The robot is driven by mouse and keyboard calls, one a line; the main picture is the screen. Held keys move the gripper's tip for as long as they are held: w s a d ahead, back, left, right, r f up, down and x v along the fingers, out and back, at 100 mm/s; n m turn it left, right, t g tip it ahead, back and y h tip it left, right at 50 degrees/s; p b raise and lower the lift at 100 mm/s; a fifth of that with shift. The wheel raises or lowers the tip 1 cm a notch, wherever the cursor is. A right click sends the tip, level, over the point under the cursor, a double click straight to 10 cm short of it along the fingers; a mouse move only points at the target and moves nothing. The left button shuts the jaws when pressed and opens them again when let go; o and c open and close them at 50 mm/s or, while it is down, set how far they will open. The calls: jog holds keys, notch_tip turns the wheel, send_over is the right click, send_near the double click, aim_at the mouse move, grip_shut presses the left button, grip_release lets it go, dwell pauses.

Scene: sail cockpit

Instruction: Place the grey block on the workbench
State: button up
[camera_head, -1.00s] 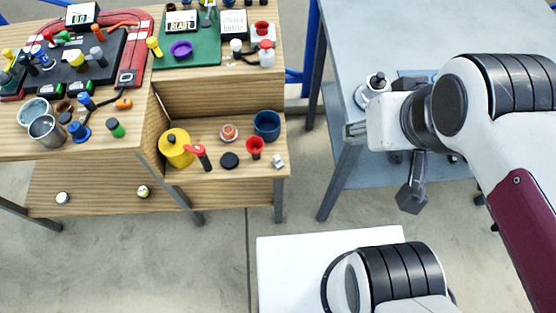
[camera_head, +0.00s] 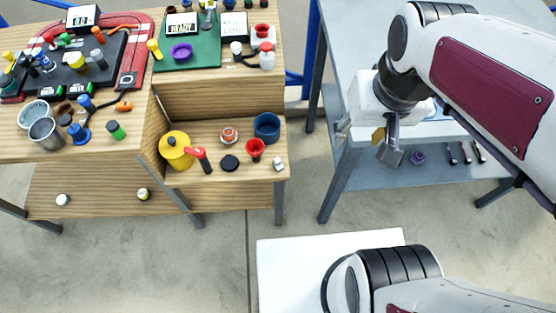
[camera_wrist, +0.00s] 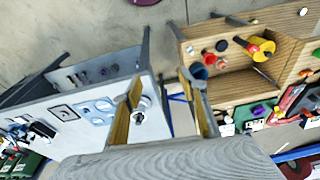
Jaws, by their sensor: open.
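A small light grey block (camera_head: 279,164), the likely grey block, sits at the right end of the lower shelf of the wooden workbench (camera_head: 225,95). It also shows small in the wrist view (camera_wrist: 190,50). My gripper (camera_head: 362,141) is open, with a clear gap between its fingers. It is to the right of the block, over the left edge of the grey table. In the wrist view my gripper (camera_wrist: 162,82) has its two padded fingers apart and nothing visible held between them.
Near the block stand a red funnel-like piece (camera_head: 255,148), a black disc (camera_head: 229,162), a blue cup (camera_head: 267,125) and a yellow pot (camera_head: 176,149). The grey metal table (camera_head: 335,35) stands right of the workbench, with a floor gap between them. The upper bench surfaces are crowded.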

jog(key=w+a+f+m+g+y, duration=0.15)
jog(key=w+f+g, duration=0.25)
jog(key=w+f, duration=0.4)
jog(key=m+g+y, duration=0.2)
jog(key=m+y, duration=0.1)
jog(key=m, duration=0.6)
send_near(279, 161)
jog(key=shift+d+r, duration=0.7)
jog(key=shift+d, duration=0.05)
jog(key=shift+x, duration=3.35)
jog(key=shift+w+a+f, duration=0.1)
jog(key=shift+w+a, duration=0.05)
jog(key=shift+a+x, duration=0.15)
jog(key=shift+x, duration=1.15)
jog(key=shift+a+x, duration=0.15)
jog(key=shift+x, duration=1.1)
